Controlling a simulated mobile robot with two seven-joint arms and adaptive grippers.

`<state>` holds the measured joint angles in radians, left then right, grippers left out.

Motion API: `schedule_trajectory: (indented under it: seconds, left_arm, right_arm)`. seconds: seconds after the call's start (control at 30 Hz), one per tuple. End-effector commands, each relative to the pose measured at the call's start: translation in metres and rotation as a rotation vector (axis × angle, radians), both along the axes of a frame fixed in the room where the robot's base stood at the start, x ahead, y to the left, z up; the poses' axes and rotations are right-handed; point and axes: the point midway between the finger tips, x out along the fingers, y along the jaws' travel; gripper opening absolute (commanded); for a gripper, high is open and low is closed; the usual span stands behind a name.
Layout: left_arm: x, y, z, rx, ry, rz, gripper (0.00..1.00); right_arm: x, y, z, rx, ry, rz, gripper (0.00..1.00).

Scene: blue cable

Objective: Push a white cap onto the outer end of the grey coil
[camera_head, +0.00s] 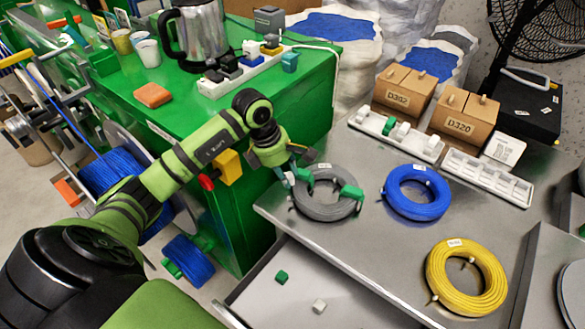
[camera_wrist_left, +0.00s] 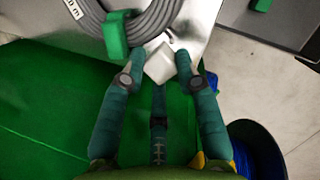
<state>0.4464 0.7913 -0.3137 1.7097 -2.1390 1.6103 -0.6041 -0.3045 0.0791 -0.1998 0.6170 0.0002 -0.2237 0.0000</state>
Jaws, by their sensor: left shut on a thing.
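The grey coil (camera_head: 325,208) lies on the steel table's left part, with green clips on it. Its lower edge also shows in the left wrist view (camera_wrist_left: 185,15), with a green clip (camera_wrist_left: 113,36) on it. My left gripper (camera_head: 298,174) is at the coil's left upper edge. In the left wrist view, my left gripper (camera_wrist_left: 155,70) is shut on a white cap (camera_wrist_left: 160,63), which sits between its fingertips, close to the coil. Whether the cap touches the outer end of the coil cannot be told. My right gripper is not in view.
A blue coil (camera_head: 417,192) and a yellow coil (camera_head: 467,277) lie to the right. A white tray (camera_head: 430,153) with caps and cardboard boxes (camera_head: 462,115) stand behind. An open drawer below holds a green cap (camera_head: 281,276) and a white cap (camera_head: 319,306).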

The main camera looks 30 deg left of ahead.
Motion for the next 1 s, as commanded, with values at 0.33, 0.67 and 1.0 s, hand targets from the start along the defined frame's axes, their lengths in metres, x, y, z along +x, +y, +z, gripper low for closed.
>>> schedule_trajectory:
  seconds: [0.33,0.67,1.0]
  left_arm:
    - [0.000,-0.001,-0.030,-0.003,0.002,0.000,0.16]
    - [0.000,-0.001,-0.050,-0.001,0.001,0.001,0.16]
    - [0.000,-0.001,-0.050,-0.001,0.001,0.001,0.16]
  right_arm:
    - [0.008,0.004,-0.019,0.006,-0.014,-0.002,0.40]
    - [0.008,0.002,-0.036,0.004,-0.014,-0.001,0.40]
    - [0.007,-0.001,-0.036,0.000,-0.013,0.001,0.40]
